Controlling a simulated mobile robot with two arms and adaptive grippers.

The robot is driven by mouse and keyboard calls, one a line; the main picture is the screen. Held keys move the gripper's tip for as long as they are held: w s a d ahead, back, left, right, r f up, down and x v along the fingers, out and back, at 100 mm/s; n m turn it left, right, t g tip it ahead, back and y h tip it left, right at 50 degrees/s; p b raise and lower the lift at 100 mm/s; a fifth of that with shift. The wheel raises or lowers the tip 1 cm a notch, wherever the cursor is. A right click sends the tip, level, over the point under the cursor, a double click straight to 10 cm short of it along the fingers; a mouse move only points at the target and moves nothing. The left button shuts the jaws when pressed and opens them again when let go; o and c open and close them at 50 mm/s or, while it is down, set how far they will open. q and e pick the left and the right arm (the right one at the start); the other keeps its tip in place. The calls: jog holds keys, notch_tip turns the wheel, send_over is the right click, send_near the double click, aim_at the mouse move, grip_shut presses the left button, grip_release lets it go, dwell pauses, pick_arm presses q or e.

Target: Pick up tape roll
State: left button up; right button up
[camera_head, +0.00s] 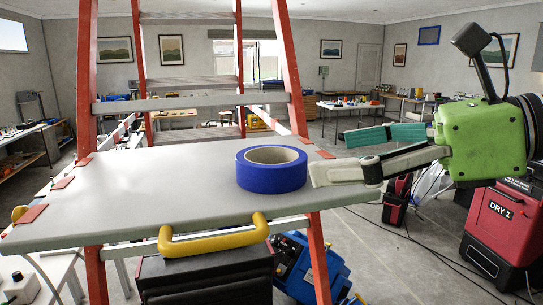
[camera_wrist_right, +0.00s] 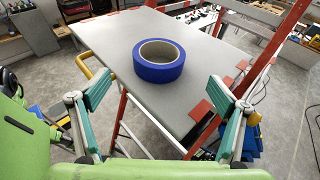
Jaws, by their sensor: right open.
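The blue tape roll (camera_head: 272,180) lies flat on the grey platform (camera_head: 140,200), near its right edge in the head view. It also shows in the right wrist view (camera_wrist_right: 158,73), ahead of the fingers, with its hollow core facing up. My right gripper (camera_head: 330,156) is to the right of the roll in the head view. Its fingers are spread and point toward the roll, with nothing between them. In the right wrist view the open fingers (camera_wrist_right: 160,80) frame the roll from both sides, apart from it. My left gripper is in neither view.
Red ladder legs (camera_head: 291,75) rise behind the platform. A yellow handle (camera_head: 213,240) stands at the platform's front edge. A blue machine (camera_head: 315,272) is below, and a red DRY 1 unit (camera_head: 500,225) stands at right. The platform's left part is bare.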

aim_at(301, 160)
jog(key=x, duration=0.3)
jog(key=shift+w+a+p, duration=0.2)
jog(key=shift+a+p, duration=0.1)
jog(key=shift+p, duration=0.05)
jog(key=shift+x, duration=1.05)
jog(key=shift+w+a+r+p, duration=0.1)
jog(key=shift+a+r+p, duration=0.15)
jog(key=shift+a+p, duration=0.65)
jog(key=p+x, duration=0.1)
jog(key=x, duration=0.1)
jog(key=shift+w+a+f+p, duration=0.2)
jog(key=shift+w+p, duration=0.1)
jog(key=shift+p, duration=0.1)
jog(key=shift+w+a+f, duration=0.15)
jog(key=shift+a, duration=0.05)
jog(key=shift+d, duration=0.25)
jog(key=c, duration=1)
jog(key=shift+c, duration=1.1)
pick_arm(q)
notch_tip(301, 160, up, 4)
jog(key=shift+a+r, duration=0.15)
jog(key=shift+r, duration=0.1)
